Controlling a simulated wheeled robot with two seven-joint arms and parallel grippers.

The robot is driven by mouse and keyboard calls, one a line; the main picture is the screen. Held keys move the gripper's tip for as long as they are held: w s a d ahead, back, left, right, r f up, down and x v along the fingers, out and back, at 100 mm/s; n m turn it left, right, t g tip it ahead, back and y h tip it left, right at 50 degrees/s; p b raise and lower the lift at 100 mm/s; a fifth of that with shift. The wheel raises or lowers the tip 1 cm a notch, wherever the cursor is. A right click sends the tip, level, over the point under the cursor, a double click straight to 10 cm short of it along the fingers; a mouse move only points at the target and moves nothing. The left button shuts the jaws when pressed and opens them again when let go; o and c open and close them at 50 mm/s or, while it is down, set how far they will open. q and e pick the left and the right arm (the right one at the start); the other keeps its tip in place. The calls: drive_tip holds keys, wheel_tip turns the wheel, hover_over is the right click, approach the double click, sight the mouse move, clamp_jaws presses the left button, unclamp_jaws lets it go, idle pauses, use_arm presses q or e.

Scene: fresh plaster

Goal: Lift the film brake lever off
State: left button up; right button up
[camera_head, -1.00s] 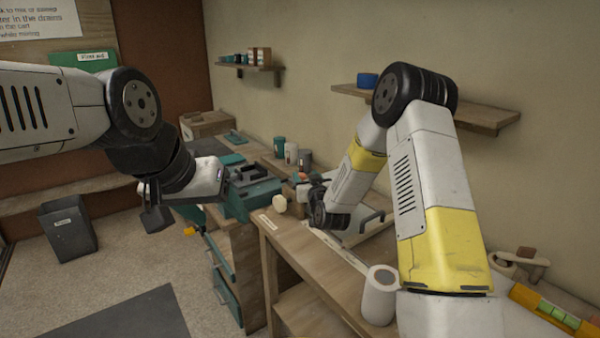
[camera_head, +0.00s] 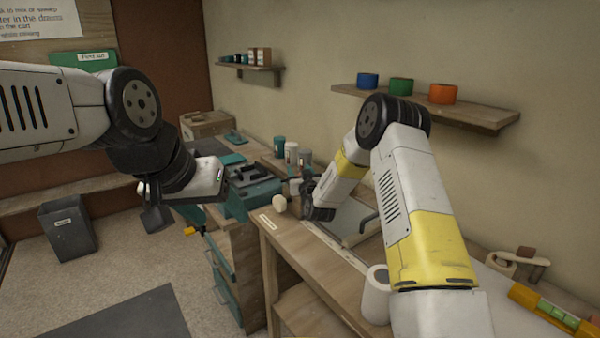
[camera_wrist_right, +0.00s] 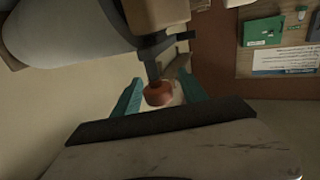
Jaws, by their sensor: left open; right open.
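The teal machine (camera_head: 250,198) with dark parts on top stands on the bench in the middle of the head view. My right gripper (camera_head: 308,187) is open at its right side, low over the bench, partly hidden by its own wrist. In the right wrist view a red-brown knob (camera_wrist_right: 158,93) shows at the end of a dark upright bar (camera_wrist_right: 151,66), between two teal surfaces. I cannot tell whether this is the brake lever, or whether my gripper touches it. My left gripper (camera_head: 150,204) is open and empty, left of the machine, over the floor.
A cream round knob (camera_head: 279,204) is at the bench's left edge. Several jars (camera_head: 291,152) stand behind the machine. A white roll (camera_head: 376,296) stands nearer, beside my right arm. A wall shelf (camera_head: 440,108) holds coloured tape rolls.

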drive_tip(key=shift+c, duration=0.4)
clamp_jaws()
idle(0.9)
